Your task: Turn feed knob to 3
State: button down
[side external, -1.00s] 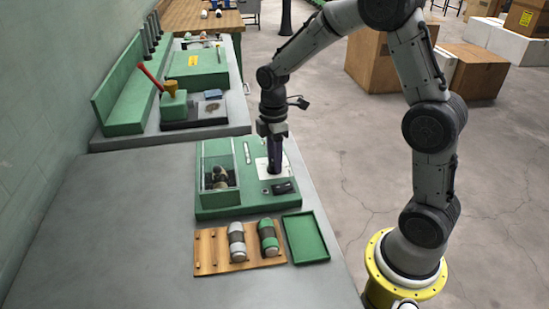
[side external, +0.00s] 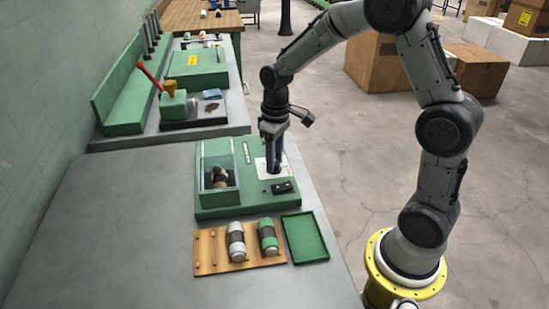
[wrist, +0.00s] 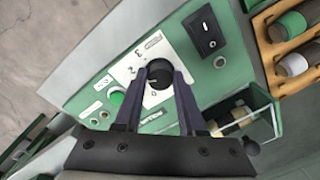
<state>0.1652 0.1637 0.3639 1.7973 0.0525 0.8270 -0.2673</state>
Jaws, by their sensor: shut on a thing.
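The feed knob (wrist: 158,74) is round and black, on a white dial plate (wrist: 150,50) with printed numerals, on the green machine's sloped top. My gripper (wrist: 160,72) has its two dark fingers on either side of the knob, shut on it. In the side external view my gripper (side external: 274,168) points down onto the white plate (side external: 261,165) and hides the knob. A numeral that looks like 3 is at the plate's upper left in the wrist view. The knob's pointer setting is too small to read surely.
The green machine (side external: 215,204) has a windowed bay with rollers at its left and a black rocker switch (wrist: 205,31) near the knob. A wooden rack (side external: 208,268) with two spools and an empty green tray (side external: 305,238) lie in front. The grey table is clear at left.

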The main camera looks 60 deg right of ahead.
aim_at(277, 162)
jog(key=m, duration=0.4)
jog(key=shift+m, duration=0.3)
jog(key=m, duration=0.4)
jog(key=shift+a+r, duration=0.1)
jog(key=shift+m, duration=0.3)
jog(key=shift+c, duration=2.4)
grip_release()
notch_tip(277, 162, up, 14)
jog(key=shift+s+d, duration=0.2)
jog(key=shift+d, duration=0.05)
